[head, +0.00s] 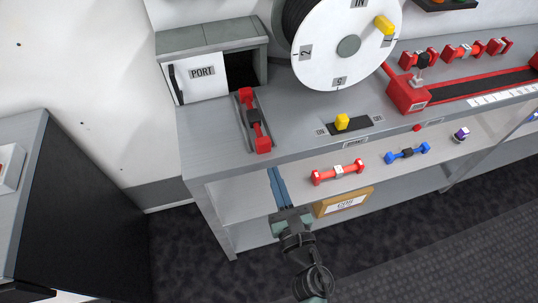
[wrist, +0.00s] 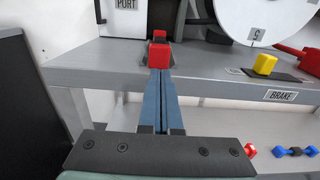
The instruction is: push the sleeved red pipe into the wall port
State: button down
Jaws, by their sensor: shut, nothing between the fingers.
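The red pipe (head: 263,142) with a dark sleeve around its middle lies in a grey tray on the bench top at left. One end points toward the wall port (head: 243,70), a dark opening beside a white panel marked PORT (head: 201,84). My gripper (head: 273,171) has its blue fingers shut and empty, in front of the bench edge and below the pipe's near end. In the wrist view the fingertips (wrist: 159,74) line up with the pipe's near red end (wrist: 158,54). I cannot tell whether they touch; the pipe's far part is mostly hidden there.
A white numbered reel (head: 330,65) stands right of the port. A yellow brake switch (head: 342,121) is on the bench right of the pipe. The lower shelf holds a red pipe (head: 338,173) and a blue one (head: 407,153). A dark cabinet (head: 90,210) stands at left.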

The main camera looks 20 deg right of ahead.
send_near(260, 134)
jog(key=shift+w+f+p, duration=0.2)
jog(key=shift+w, duration=0.5)
jog(key=shift+w+f+p, duration=0.15)
jog(key=shift+w+f, duration=0.05)
jog(key=shift+w, duration=0.5)
jog(key=w+b, duration=0.2)
jog(key=w, duration=0.5)
jog(key=shift+b, duration=0.35)
jog(key=shift+s+f, duration=0.1)
